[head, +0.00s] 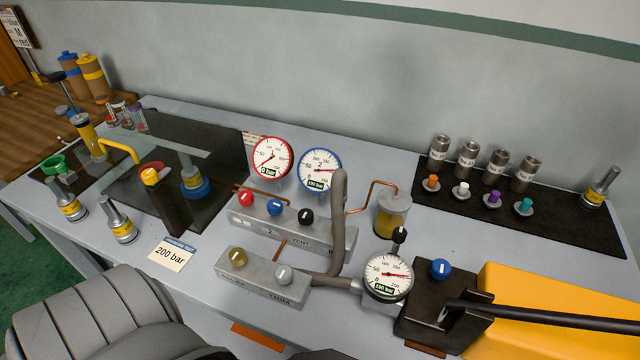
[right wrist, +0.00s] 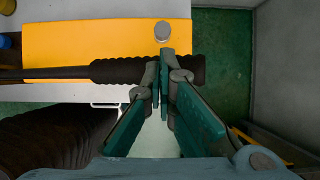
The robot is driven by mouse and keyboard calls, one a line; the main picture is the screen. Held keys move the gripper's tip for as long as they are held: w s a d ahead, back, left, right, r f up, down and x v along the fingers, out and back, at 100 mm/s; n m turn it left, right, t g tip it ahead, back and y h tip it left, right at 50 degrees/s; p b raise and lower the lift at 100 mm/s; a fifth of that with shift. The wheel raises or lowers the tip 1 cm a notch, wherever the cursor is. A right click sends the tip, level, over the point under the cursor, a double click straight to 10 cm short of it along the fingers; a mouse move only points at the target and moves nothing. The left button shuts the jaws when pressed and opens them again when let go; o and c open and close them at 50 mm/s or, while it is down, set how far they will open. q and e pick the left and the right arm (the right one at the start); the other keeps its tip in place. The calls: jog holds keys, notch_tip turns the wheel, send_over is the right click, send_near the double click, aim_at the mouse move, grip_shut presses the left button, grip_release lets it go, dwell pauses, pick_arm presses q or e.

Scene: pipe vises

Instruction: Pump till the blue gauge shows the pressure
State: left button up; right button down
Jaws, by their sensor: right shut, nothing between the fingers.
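A card (head: 173,254) on the bench reads 200 bar. The yellow hand pump (head: 510,290) is at the right front, with a long black lever (head: 540,318) reaching right. In the right wrist view the lever's ribbed grip (right wrist: 118,71) lies across the yellow pump body. My right gripper (right wrist: 162,72) is shut and empty, its fingertips over the grip's right end; contact cannot be told. My left gripper is out of view.
A red-rimmed gauge (head: 272,157) stands left of the blue one. A pump gauge (head: 388,277) and blue knob (head: 440,268) sit beside the pump. Valve blocks with coloured knobs (head: 290,228) and a grey hose (head: 338,220) fill the middle. A black mat (head: 560,220) holds several fittings.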

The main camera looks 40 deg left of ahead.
jog(key=shift+s+f, duration=0.1)
jog(key=shift+f, duration=0.45)
notch_tip(320, 180, up, 3)
jog(key=shift+a+r+p, duration=0.1)
jog(key=shift+a+p, duration=0.05)
jog(key=shift+p, duration=0.9)
jog(key=shift+w+f, duration=0.25)
jog(key=shift+s, duration=0.1)
jog(key=shift+r, duration=0.3)
notch_tip(320, 180, up, 4)
jog(key=p, duration=0.4)
jog(key=shift+r, duration=0.25)
